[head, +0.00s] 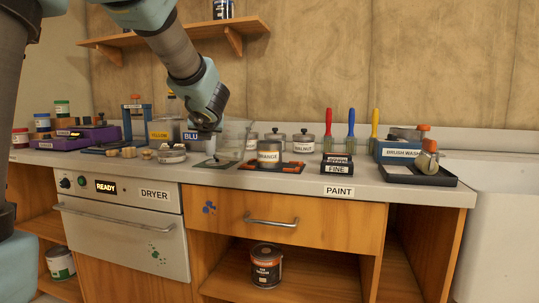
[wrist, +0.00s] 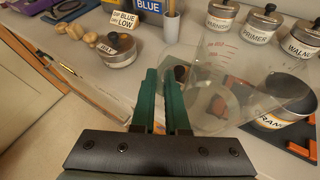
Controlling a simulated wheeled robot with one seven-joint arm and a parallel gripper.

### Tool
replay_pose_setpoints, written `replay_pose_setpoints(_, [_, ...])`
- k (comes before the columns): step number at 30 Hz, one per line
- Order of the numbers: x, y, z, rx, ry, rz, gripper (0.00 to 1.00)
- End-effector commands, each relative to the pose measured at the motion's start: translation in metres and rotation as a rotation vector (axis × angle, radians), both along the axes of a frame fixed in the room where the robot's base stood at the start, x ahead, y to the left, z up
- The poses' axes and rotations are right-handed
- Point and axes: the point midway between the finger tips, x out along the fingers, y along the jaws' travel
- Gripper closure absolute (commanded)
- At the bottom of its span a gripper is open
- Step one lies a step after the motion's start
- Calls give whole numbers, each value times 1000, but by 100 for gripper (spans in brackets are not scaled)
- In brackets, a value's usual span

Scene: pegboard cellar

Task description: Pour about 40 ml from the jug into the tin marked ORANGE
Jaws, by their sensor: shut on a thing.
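The clear jug (wrist: 215,75) with red measuring marks is at my gripper (wrist: 163,95). My gripper's green fingers are shut on the jug, seemingly at its handle side. In the head view the jug (head: 234,138) is a faint clear shape just right of my gripper (head: 211,150), left of the tin. How much liquid it holds I cannot tell. The tin marked ORANGE (head: 268,156) stands upright on a dark mat with orange corners (head: 290,166). In the wrist view the tin (wrist: 285,95) is to the right, partly behind the jug.
Several lidded tins, including WALNUT (head: 303,142), stand behind. A BLUE container (head: 191,138) and a small round lidded tin (wrist: 117,48) are on the left. A FINE block (head: 337,163) and a BRUSH WASH box (head: 399,152) are on the right. The counter's front edge is close.

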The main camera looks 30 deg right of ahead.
Motion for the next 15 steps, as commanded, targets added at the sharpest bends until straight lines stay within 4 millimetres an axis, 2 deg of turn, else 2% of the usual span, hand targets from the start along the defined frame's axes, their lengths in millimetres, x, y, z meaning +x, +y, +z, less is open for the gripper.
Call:
replay_pose_setpoints(1, [1, 1, -7, -21, 1, 0, 100])
replay_pose_setpoints(3, [1, 1, -9, -50, 5, 0, 100])
replay_pose_setpoints(15, [2, 4, -16, -160, 20, -3, 100])
